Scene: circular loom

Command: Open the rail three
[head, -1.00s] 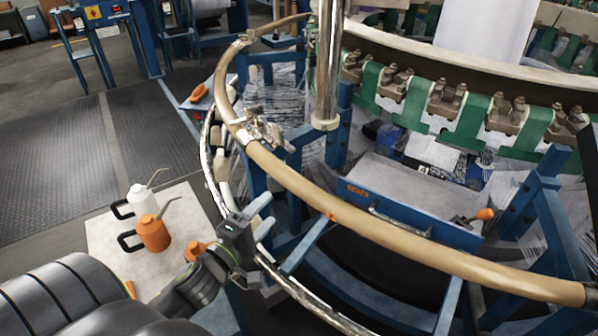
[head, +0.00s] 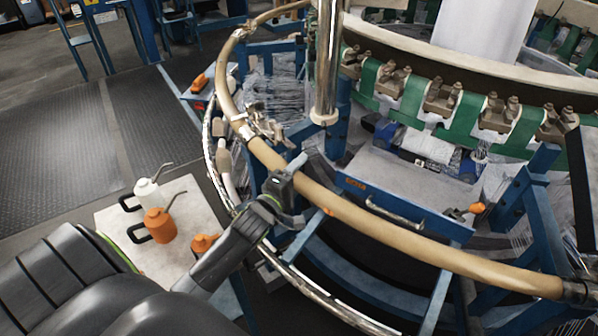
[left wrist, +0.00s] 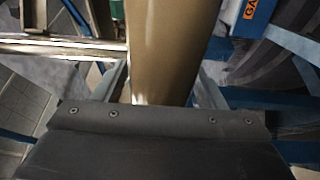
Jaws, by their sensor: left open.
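The tan curved rail (head: 400,238) runs around the front of the loom, with a metal clamp-like joint (head: 262,128) at its left part. My left gripper (head: 293,174) is at the rail, just right of and below that joint. In the left wrist view the rail (left wrist: 172,50) passes between the two open fingers (left wrist: 165,85), one on each side. Whether either finger touches the rail cannot be told. My right gripper is not in view.
A pale table (head: 112,226) at the left holds a white oil can (head: 147,194) and an orange oil can (head: 160,226). A shiny vertical pole (head: 326,60) stands behind the rail. A lower metal ring (head: 330,302) and blue frame bars lie below. Dark floor at the left is clear.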

